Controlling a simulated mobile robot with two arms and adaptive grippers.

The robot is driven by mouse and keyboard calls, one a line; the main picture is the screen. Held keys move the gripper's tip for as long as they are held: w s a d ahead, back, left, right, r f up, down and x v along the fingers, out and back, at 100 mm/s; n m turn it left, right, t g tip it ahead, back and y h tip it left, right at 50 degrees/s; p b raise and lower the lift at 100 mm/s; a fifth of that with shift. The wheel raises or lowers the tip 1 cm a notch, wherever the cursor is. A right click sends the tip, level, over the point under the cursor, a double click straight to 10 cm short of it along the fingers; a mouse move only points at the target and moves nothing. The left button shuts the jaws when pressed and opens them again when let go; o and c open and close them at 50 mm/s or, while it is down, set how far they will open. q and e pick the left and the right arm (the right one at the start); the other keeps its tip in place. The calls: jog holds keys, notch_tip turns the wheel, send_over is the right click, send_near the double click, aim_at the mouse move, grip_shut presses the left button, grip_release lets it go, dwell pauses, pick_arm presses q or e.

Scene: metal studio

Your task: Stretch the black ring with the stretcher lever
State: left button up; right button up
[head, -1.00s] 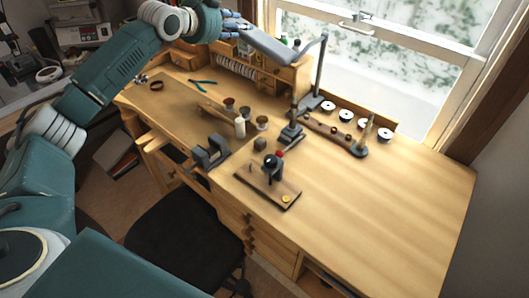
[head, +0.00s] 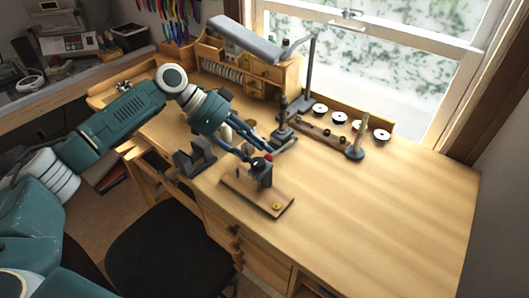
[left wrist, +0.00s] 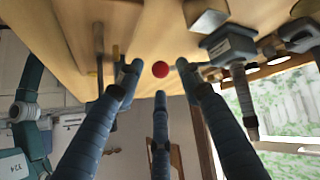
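The stretcher (head: 260,178) stands on a wooden base (head: 240,187) near the bench's front edge. Its lever ends in a red knob (head: 268,158). My left gripper (head: 257,153) is at the upper part of the stretcher, with its fingers apart around the knob's height. In the left wrist view the red knob (left wrist: 160,69) shows between the spread fingertips, with gaps on both sides, so the gripper is open and empty. The black ring cannot be made out clearly; the fingers and the dark stretcher head hide that area. My right gripper is not in view.
A yellow disc (head: 277,206) lies on the base's right end. A grey block tool (head: 195,157) stands to its left. A lamp (head: 312,75), a rack with a tapered post (head: 355,143) and several white discs stand behind. The bench's right side is clear.

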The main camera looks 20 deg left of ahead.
aim_at(281, 148)
pick_arm(q)
jog(key=shift+p+x, duration=0.3)
jog(key=shift+x, duration=1.35)
grip_shut()
